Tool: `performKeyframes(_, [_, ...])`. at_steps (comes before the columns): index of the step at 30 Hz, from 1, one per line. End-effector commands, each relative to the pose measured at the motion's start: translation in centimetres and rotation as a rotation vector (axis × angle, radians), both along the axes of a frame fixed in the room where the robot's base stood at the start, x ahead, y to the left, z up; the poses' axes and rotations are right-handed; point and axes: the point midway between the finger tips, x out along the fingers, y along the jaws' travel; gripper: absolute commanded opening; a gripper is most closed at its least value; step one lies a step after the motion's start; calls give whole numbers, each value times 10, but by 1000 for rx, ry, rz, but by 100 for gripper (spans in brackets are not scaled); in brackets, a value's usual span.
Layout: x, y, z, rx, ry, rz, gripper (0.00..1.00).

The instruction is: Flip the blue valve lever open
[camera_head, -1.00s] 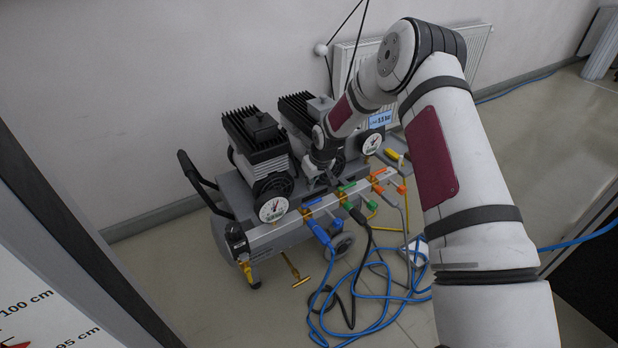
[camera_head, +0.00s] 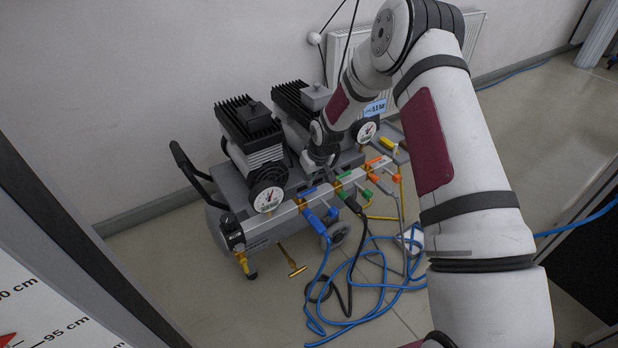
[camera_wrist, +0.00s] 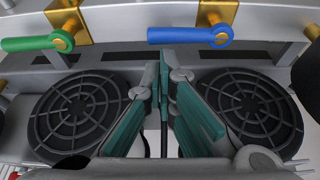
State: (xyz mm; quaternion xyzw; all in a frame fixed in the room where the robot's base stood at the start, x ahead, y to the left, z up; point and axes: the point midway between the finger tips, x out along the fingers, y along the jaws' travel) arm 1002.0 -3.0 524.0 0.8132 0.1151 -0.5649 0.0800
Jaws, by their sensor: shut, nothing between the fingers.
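The blue valve lever (camera_wrist: 190,36) lies lengthwise along the grey manifold bar, with its screw end in a brass valve on the right and its free end on the left. It shows small in the head view (camera_head: 308,191). My gripper (camera_wrist: 167,58) is shut and empty. Its teal fingers come together just below the lever's free left end in the wrist view. I cannot tell if they touch it. In the head view my gripper (camera_head: 318,172) is over the compressor, behind the bar, and its fingertips are hard to make out.
A green lever (camera_wrist: 38,42) lies to the left in the wrist view, and an orange lever (camera_head: 375,160) sits farther along the bar. Two fan grilles (camera_wrist: 80,112) flank my fingers. A pressure gauge (camera_head: 267,199) stands near the bar. Blue hoses (camera_head: 365,300) lie on the floor.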

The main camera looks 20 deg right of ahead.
Motion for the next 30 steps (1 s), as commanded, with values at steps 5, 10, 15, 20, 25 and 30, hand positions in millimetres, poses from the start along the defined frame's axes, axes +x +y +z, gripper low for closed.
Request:
performKeyframes(5, [-1,-1,0,-1,1,-25,0])
performKeyframes(10, [-3,-2,0,-1,2,-53,0])
performKeyframes(15, [-4,-3,0,-1,0,-87,0])
performKeyframes(20, [-6,-4,0,-1,0,-123,0])
performKeyframes(25, [-10,-6,-1,-2,2,-191,0])
performKeyframes(30, [-15,-8,0,-3,0,-306,0])
